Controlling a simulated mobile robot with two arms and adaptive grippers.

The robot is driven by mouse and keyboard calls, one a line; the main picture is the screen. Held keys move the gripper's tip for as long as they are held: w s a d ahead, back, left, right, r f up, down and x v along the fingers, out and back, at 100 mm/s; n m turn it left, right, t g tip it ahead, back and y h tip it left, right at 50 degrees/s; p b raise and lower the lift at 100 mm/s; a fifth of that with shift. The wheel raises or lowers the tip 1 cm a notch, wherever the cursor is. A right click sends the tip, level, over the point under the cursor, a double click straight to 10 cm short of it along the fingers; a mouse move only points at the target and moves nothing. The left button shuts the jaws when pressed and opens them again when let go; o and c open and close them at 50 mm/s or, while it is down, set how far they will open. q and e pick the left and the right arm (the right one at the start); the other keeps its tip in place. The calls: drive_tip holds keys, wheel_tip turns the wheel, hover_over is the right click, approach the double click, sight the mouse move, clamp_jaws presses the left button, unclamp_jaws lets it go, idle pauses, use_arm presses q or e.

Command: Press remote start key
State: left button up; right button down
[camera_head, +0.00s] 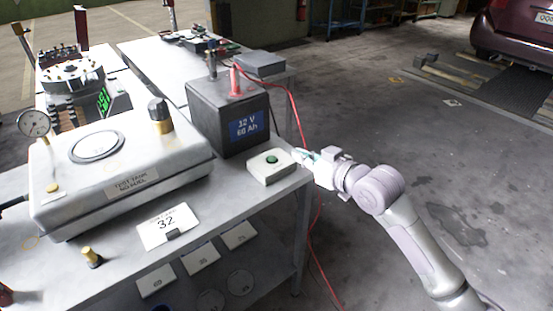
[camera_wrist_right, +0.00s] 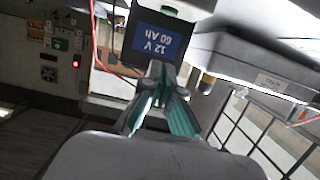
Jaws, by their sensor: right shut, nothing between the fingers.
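The remote start key is a small white box (camera_head: 271,167) with a round green button (camera_head: 271,159) on top. It lies at the right front corner of the grey bench, in front of the battery. My right gripper (camera_head: 300,156) is just right of the box, with its teal fingers pointing left toward it. I cannot tell whether the fingertips touch the box. In the right wrist view the gripper (camera_wrist_right: 160,72) is shut and empty, its tips overlapping the battery. My left gripper is not in view.
A dark battery (camera_head: 220,124) labelled 12 V stands behind the box, with a red cable running down beside the bench. A white test tank (camera_head: 120,180) with a gauge and a card (camera_head: 168,226) reading 32 occupy the bench to the left. Open floor lies right.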

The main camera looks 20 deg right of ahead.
hover_over(277, 165)
drive_tip(key=shift+w+a+f+p, duration=0.1)
drive_tip(key=shift+f+p, duration=0.1)
drive_tip(key=shift+f, duration=0.45)
drive_tip(key=shift+w+a+f+p, duration=0.1)
drive_tip(key=shift+f+p, duration=0.1)
drive_tip(key=shift+f, duration=0.4)
wheel_tip(277, 165, down, 3)
drive_tip(key=shift+s+d+r, duration=0.1)
drive_tip(key=shift+d, duration=0.05)
drive_tip(key=shift+f, duration=0.65)
